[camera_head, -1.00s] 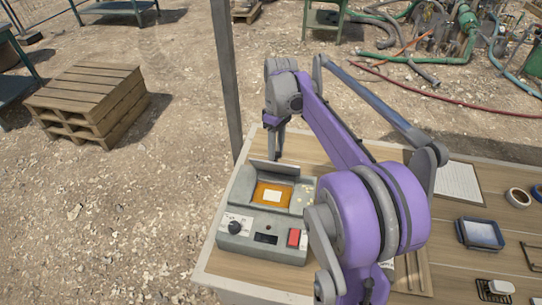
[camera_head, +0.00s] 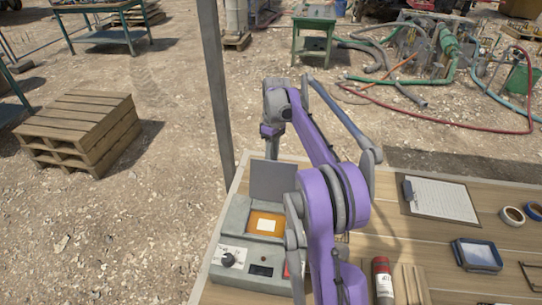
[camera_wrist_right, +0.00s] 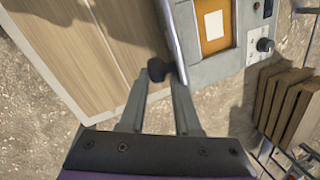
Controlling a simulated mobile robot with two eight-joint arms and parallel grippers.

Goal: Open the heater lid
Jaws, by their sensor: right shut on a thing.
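The heater (camera_head: 248,252) is a grey box on the table, with a dial and an orange inside holding a pale square. Its grey lid (camera_head: 270,182) stands raised, nearly upright, at the back, and the inside is exposed. The heater also shows in the right wrist view (camera_wrist_right: 232,64), with the lid (camera_wrist_right: 173,30) seen nearly edge-on. My right gripper (camera_head: 271,147) is behind the lid's upper part. In the right wrist view, its fingers (camera_wrist_right: 160,88) are shut on the lid's dark knob (camera_wrist_right: 157,69). My left gripper is not in view.
My right arm covers the heater's right side. On the table to the right are a clipboard (camera_head: 440,198), a blue tray (camera_head: 478,255), tape rolls (camera_head: 513,216) and a red-topped cylinder (camera_head: 382,282). A post (camera_head: 216,90) rises behind the table. Wooden pallets (camera_head: 80,128) stand at left.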

